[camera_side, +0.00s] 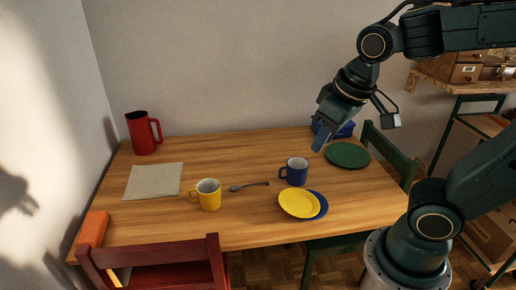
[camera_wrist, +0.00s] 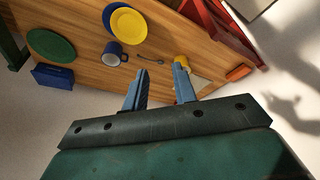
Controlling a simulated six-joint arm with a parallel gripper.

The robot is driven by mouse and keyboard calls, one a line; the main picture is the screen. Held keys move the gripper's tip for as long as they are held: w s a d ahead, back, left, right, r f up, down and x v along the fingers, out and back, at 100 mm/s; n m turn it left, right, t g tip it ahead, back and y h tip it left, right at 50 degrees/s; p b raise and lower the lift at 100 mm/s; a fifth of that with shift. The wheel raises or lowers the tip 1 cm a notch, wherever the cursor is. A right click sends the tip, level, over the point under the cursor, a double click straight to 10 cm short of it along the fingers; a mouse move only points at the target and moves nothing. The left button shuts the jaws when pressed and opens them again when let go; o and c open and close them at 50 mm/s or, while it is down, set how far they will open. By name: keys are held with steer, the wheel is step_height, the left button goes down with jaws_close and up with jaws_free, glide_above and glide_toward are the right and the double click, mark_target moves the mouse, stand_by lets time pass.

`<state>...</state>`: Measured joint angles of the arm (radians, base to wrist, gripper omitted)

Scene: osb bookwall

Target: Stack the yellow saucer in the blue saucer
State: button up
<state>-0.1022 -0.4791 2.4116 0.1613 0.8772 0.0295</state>
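The yellow saucer (camera_side: 298,203) lies over the blue saucer (camera_side: 322,206) near the table's front right. It is off-centre to the left, so a blue crescent shows on the right. The wrist view also shows the yellow saucer (camera_wrist: 129,27) overlapping the blue saucer (camera_wrist: 106,15). I cannot tell whether the yellow one sits flat or tilted. My gripper (camera_side: 322,137) is raised above the back of the table, away from both saucers. In the wrist view my gripper (camera_wrist: 162,72) has its fingers apart with nothing between them.
A blue mug (camera_side: 296,171) stands just behind the saucers, with a spoon (camera_side: 249,186) and a yellow mug (camera_side: 209,194) to the left. A green plate (camera_side: 347,155), blue box (camera_side: 345,130), red pitcher (camera_side: 141,134) and cloth (camera_side: 153,181) are farther back. Chairs flank the table.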

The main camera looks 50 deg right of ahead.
steer(key=shift+n+t+y, duration=0.4)
steer(key=shift+t, duration=0.4)
steer(key=shift+s+a+r, duration=0.15)
steer(key=shift+s+r, duration=0.15)
steer(key=shift+s, duration=0.5)
steer(key=shift+s+a+r, duration=0.1)
steer(key=shift+s+r, duration=0.15)
steer(key=shift+s, duration=0.5)
steer(key=shift+s+a+r, duration=0.15)
steer(key=shift+s+r, duration=0.15)
steer(key=shift+s, duration=0.5)
steer(key=shift+w, duration=0.1)
jaws_close()
steer(key=w+d+f+n+g+h, duration=0.15)
steer(key=w+f, duration=0.25)
steer(key=w, duration=0.4)
steer(key=w+f+n+g, duration=0.3)
steer(key=w, duration=0.6)
steer(key=w+d+f+n+g, duration=0.1)
steer(key=w+f, duration=0.3)
steer(key=f, duration=0.5)
steer(key=w+f+n+g, duration=0.2)
steer(key=w+f+n, duration=0.1)
steer(key=f, duration=0.5)
steer(key=shift+w+d+f+h, duration=0.35)
steer(key=shift+w+f+h, duration=0.05)
steer(key=shift+h, duration=0.05)
